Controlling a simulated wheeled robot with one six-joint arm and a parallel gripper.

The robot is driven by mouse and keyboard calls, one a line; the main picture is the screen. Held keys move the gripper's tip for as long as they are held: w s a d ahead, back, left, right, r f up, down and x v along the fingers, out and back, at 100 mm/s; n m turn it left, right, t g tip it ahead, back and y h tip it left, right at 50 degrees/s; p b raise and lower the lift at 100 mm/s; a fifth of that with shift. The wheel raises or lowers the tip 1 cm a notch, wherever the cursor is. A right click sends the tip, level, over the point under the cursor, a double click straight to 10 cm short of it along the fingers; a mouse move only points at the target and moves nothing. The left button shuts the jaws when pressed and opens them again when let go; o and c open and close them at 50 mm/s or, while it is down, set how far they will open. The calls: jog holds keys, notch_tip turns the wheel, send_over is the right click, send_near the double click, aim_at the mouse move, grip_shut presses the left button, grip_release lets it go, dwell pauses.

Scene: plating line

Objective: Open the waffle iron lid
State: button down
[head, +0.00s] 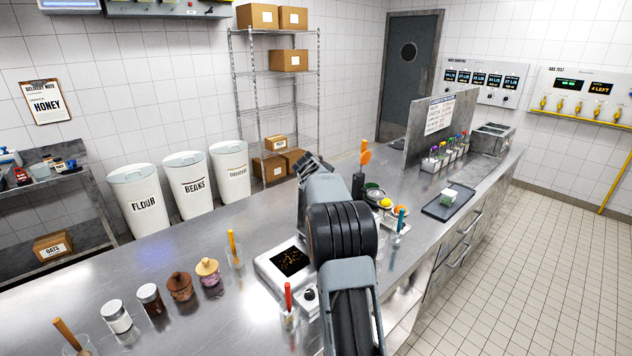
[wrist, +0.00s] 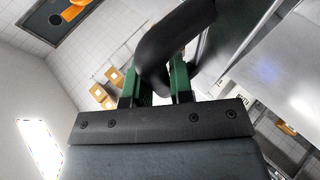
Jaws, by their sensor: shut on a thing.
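My gripper (head: 312,165) is raised over the counter in the head view, at the far end of my arm. In the wrist view its two green fingers (wrist: 156,84) are closed around a thick, black, curved handle (wrist: 172,42). A dark grey edge lies right beside the handle. A pale appliance (head: 268,258) with a dark, orange-speckled square top and a knob sits left of my arm; I cannot tell whether it is part of the waffle iron. My arm hides what is behind it, and I cannot make out the lid's angle.
Jars (head: 150,298) and cups with coloured handles stand on the counter (head: 215,312) at left. A dark tray (head: 462,205) with a pale green block, small bowls and an upright partition (head: 440,125) stand at right. Bins (head: 138,198) and a wire shelf are behind.

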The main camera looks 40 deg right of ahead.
jog(key=shift+d, duration=0.3)
jog(key=c, duration=1)
grip_release()
jog(key=b+v, duration=0.4)
jog(key=v, duration=0.9)
jog(key=shift+s+a+r, duration=0.1)
jog(key=shift+a+r, duration=0.1)
jog(key=shift+a, duration=0.05)
